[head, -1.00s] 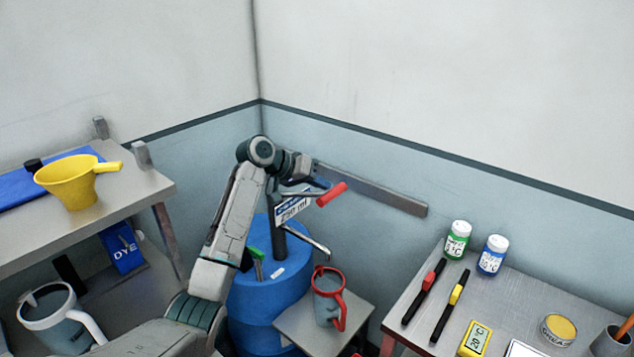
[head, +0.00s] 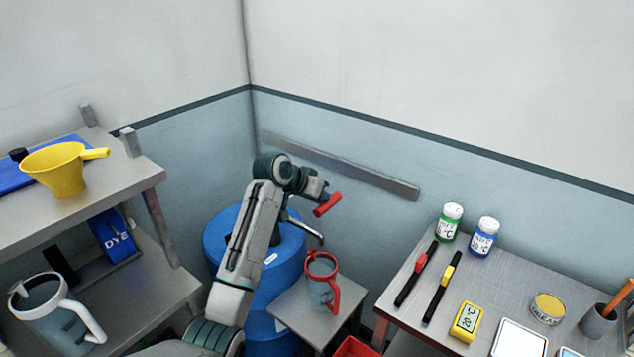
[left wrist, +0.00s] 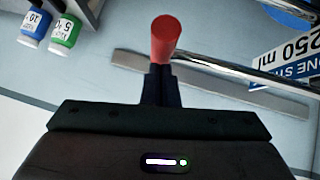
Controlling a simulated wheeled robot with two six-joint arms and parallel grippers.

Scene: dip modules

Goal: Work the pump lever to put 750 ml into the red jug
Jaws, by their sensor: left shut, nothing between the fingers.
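The pump stands on a blue drum (head: 226,232); its spout (head: 308,231) points toward the jug. The lever's red grip (head: 328,205) shows at my left gripper (head: 327,194) and in the left wrist view (left wrist: 164,40), with the metal lever rod (left wrist: 225,66) running right. My left gripper is shut with nothing between its fingers, its tips close against the grip; contact is unclear. The red-rimmed jug (head: 318,286) stands upright on a small stand (head: 291,314) below the spout. Its fill level is unclear. A "ONE STROKE 250 ml" sign (left wrist: 290,65) shows in the wrist view.
Left shelves hold a yellow scoop (head: 62,175), a white-rimmed jug (head: 55,325) and a dye box (head: 113,236). The right table holds a green-labelled bottle (head: 449,223), a blue-labelled bottle (head: 484,237) and a yellow thermometer block (head: 467,321). A wall rail (head: 345,166) runs behind.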

